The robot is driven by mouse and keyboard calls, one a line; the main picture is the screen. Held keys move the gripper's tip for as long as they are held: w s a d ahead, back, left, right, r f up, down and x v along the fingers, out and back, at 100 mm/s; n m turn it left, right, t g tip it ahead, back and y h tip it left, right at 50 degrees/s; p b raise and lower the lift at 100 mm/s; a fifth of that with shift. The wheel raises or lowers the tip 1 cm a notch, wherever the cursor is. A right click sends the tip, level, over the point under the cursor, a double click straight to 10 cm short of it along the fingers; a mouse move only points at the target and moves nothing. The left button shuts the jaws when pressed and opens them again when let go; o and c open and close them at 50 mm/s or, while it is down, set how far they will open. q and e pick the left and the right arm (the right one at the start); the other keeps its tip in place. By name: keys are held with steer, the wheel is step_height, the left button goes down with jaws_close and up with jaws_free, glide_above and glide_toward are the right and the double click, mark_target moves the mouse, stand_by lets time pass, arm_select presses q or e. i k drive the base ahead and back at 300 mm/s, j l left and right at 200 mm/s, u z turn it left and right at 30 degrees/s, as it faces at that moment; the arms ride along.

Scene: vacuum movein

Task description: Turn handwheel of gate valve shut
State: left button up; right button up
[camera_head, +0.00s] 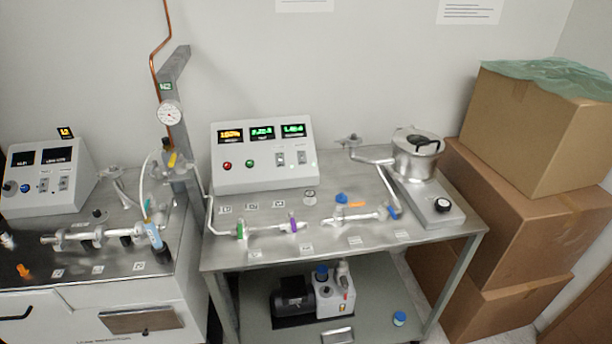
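I cannot tell for sure which fitting is the gate valve's handwheel. A small grey metal fitting (350,140) sits at the end of a side pipe left of the round metal chamber (414,165). A blue knob (341,198) and an orange handle (355,205) stand by the pipe line on the right part of the metal table (330,255). The line also carries a green part (240,230) and a purple part (293,224). Neither of my grippers shows in the head view.
A control box (263,155) with lit displays stands at the table's back. A left bench (95,272) carries another pipe line and a gauge post (172,100). Cardboard boxes (540,130) are stacked at the right. A pump (293,300) sits on the lower shelf.

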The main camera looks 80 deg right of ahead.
mark_target(441, 204)
steer(key=z, duration=3.7)
